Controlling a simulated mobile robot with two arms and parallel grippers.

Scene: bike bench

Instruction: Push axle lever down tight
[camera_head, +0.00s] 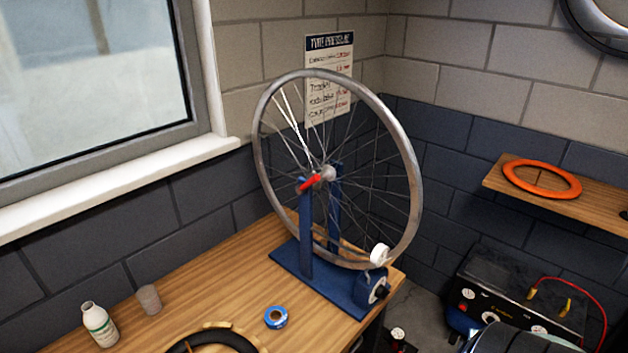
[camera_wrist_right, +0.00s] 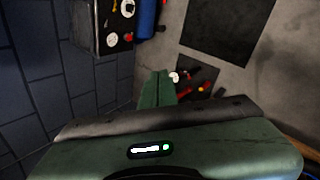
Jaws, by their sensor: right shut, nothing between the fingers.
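The red axle lever (camera_head: 311,182) sits at the hub of the bike wheel (camera_head: 411,190), at the top of the near post of the blue stand (camera_head: 306,240). It lies slanted, its lower end to the left; how tight it is I cannot tell. The wheel stands upright in the stand on the bench. My right gripper (camera_wrist_right: 158,75) shows in the right wrist view with its green fingers together and empty, above the floor area and away from the lever. The lever is not in that view. My left gripper is in neither view.
The wooden bench (camera_head: 215,290) holds a white bottle (camera_head: 100,325), a grey cup (camera_head: 149,299), blue tape (camera_head: 276,317) and a dark tyre piece (camera_head: 212,343). A shelf (camera_head: 595,202) with an orange ring (camera_head: 542,179) and a black charger box (camera_head: 520,298) are at right.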

